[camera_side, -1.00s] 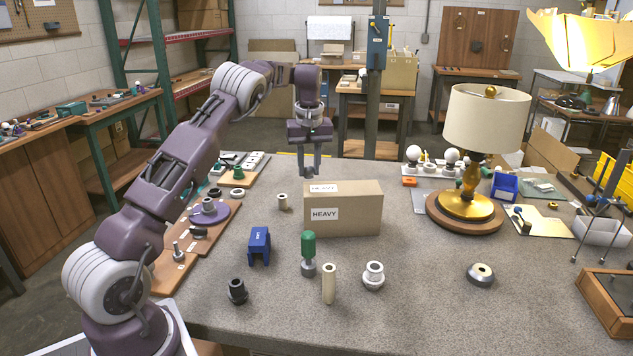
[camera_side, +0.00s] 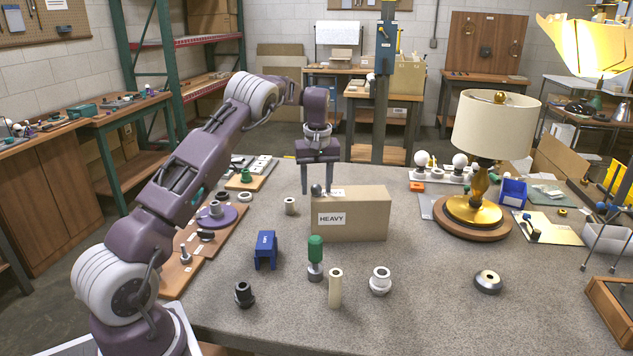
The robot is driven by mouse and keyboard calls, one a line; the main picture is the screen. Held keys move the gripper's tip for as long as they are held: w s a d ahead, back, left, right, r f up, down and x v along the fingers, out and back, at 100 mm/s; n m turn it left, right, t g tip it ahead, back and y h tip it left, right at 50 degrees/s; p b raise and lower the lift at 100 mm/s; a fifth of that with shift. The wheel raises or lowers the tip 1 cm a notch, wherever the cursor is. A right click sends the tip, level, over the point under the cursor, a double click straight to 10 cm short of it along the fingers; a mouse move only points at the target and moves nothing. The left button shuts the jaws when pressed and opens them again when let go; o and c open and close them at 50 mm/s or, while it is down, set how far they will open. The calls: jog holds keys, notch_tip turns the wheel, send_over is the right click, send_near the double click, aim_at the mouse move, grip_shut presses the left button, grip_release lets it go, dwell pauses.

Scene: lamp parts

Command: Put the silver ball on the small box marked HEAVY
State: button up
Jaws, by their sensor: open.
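A small dark silver ball (camera_side: 316,189) appears at the top left end of the cardboard box marked HEAVY (camera_side: 360,222). It looks to be resting on the box's top face, beside the white label there. My gripper (camera_side: 316,191) points straight down over that end of the box. Its two fingers are spread apart, one on each side of the ball, with visible gaps. The far side of the ball and its contact with the box are hard to see.
A brass lamp (camera_side: 475,200) stands at right.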

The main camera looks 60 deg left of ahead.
notch_tip(320, 180, up, 12)
jog(key=d, duration=0.2)
jog(key=s+d+r+m+t+h, duration=0.1)
jog(key=s+d+r+m+t, duration=0.3)
jog(key=s+d+r, duration=0.95)
jog(key=s+d+f+m, duration=0.4)
jog(key=s+d, duration=0.3)
jog(key=s, duration=0.3)
jog(key=s+d+f+m+t, duration=0.1)
jog(key=s+d+f+m, duration=0.4)
jog(key=s+d, duration=0.3)
jog(key=s+f, duration=0.1)
jog(key=s, duration=0.2)
jog(key=shift+f, duration=0.15)
